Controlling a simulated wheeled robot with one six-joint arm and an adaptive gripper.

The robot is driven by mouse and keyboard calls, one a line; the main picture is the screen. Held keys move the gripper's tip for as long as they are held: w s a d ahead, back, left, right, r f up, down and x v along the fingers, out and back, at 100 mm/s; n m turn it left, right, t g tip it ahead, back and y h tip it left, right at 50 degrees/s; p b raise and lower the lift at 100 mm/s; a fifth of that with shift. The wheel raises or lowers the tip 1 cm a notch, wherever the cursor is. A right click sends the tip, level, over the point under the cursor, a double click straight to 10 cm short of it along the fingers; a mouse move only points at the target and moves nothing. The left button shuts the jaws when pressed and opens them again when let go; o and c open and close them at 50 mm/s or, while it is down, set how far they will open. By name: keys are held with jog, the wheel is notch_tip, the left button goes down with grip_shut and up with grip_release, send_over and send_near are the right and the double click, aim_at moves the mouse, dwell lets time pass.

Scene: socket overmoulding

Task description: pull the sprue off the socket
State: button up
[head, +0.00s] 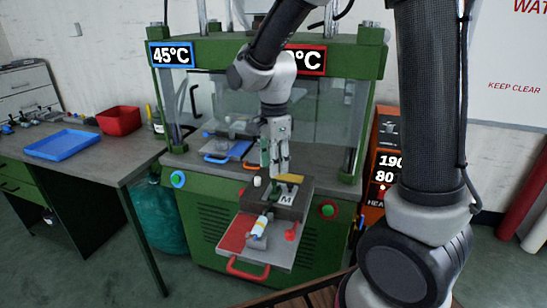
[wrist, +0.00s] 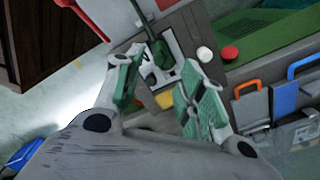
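A dark green moulded piece (wrist: 158,50), which looks like the socket, lies on the pale plate of the mould block (head: 300,208), with a thin stem running off its end. In the head view the dark green piece (head: 275,194) is small beside the letter M. I cannot clearly tell the sprue from the socket. My gripper (head: 279,172) points down just above the block. In the wrist view its two green-padded fingers (wrist: 163,62) stand apart, on either side of the piece, with a gap between them. I see nothing held.
A white and yellow part (head: 260,226) and a red knob (head: 291,236) are in front. A blue-handled drawer (head: 215,157) is behind left. A side table holds a blue tray (head: 63,144) and red bin (head: 119,120).

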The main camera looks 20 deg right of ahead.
aim_at(274, 179)
notch_tip(274, 179, down, 7)
jog(key=shift+r, duration=0.2)
grip_shut()
jog(key=shift+r, duration=0.1)
dwell(1.0)
jog(key=shift+r, duration=2.9)
